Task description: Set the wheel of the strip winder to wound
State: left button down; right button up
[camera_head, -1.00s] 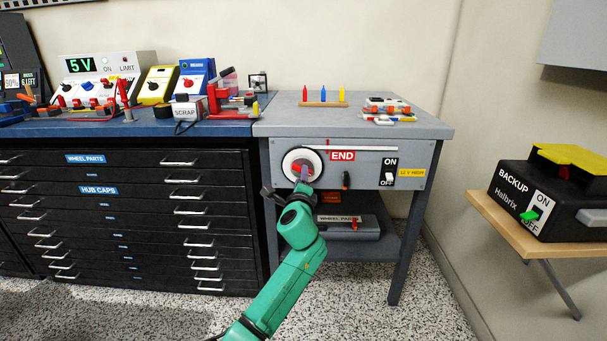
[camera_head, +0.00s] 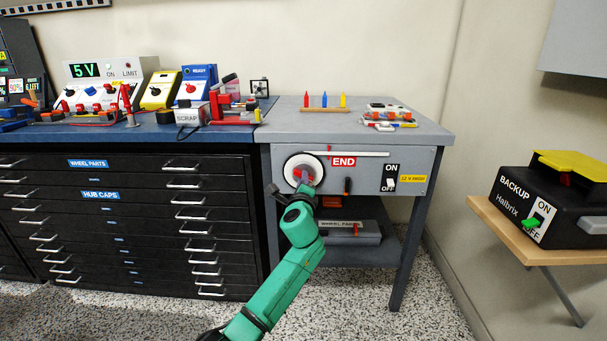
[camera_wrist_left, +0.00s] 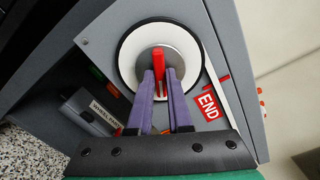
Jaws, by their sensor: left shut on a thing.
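The strip winder's wheel (camera_head: 290,170) is a white disc with a dark rim and a grey hub, on the grey bench's front panel. It also shows in the left wrist view (camera_wrist_left: 130,60), with a red bar handle (camera_wrist_left: 159,60) across the hub. My left gripper (camera_wrist_left: 160,76) is shut on the red handle, its purple fingers either side of it. In the head view the gripper (camera_head: 306,182) covers the wheel's lower part. A white strip (camera_head: 370,154) runs right from the wheel above a red END label (camera_head: 343,161). My right gripper is out of view.
Black drawers (camera_head: 130,220) stand close on the left. A shelf with a grey box (camera_head: 345,231) lies below. A backup unit (camera_head: 545,205) stands far right.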

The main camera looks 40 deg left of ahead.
pick_arm(q)
jog(key=m+p, duration=0.3)
jog(key=shift+m, duration=0.3)
dwell(0.3)
jog(key=m+p, duration=0.4)
jog(key=shift+f+m, duration=0.1)
jog(key=shift+m, duration=0.2)
dwell(0.3)
